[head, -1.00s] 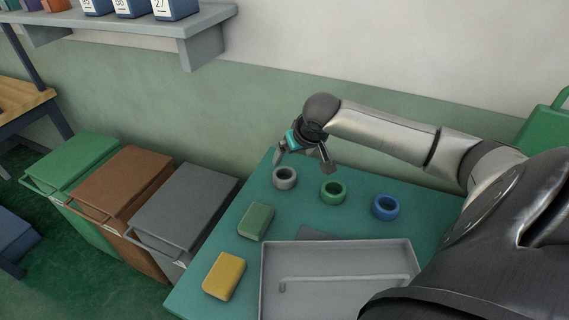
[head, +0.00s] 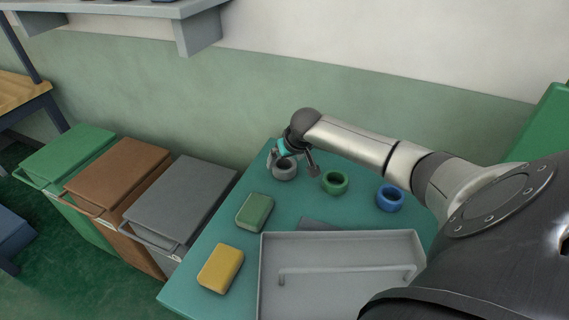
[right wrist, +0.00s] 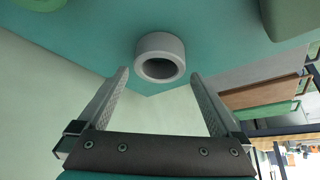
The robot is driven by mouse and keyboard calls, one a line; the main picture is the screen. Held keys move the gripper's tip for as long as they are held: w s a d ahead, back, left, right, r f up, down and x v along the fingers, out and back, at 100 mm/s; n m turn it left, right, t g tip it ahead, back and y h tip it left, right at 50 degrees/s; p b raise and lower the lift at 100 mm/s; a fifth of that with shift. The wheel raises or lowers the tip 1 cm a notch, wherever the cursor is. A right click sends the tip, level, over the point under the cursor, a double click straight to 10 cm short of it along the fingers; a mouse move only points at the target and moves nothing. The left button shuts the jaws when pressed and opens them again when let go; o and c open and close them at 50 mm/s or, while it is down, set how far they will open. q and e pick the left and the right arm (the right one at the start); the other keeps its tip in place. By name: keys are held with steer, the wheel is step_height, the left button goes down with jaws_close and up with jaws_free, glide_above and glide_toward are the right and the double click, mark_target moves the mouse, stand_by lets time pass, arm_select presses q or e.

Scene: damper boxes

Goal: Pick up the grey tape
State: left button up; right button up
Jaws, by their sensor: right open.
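The grey tape (head: 285,170) is a thick ring lying on the teal table (head: 190,268) near its far left corner. My right gripper (head: 291,164) is open just above and behind the tape, with a finger showing on either side of it in the head view. In the right wrist view the grey tape (right wrist: 160,58) sits ahead of and between the open fingertips (right wrist: 158,75). The jaws hold nothing, and I cannot tell the exact gap to the tape. My left gripper is not in view.
A green tape roll (head: 334,183) and a blue one (head: 390,197) lie to the right. A green block (head: 255,212), a yellow block (head: 220,268) and a grey tray (head: 342,241) are nearer. Green, brown and grey bins (head: 180,197) stand left of the table.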

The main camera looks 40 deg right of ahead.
mark_target(282, 168)
steer(key=shift+b+x, duration=0.6)
steer(key=shift+x, duration=1.2)
steer(key=shift+s, duration=0.15)
steer(key=shift+c, duration=0.2)
steer(key=c, duration=1)
steer(key=shift+c, duration=0.5)
steer(key=shift+r, duration=0.1)
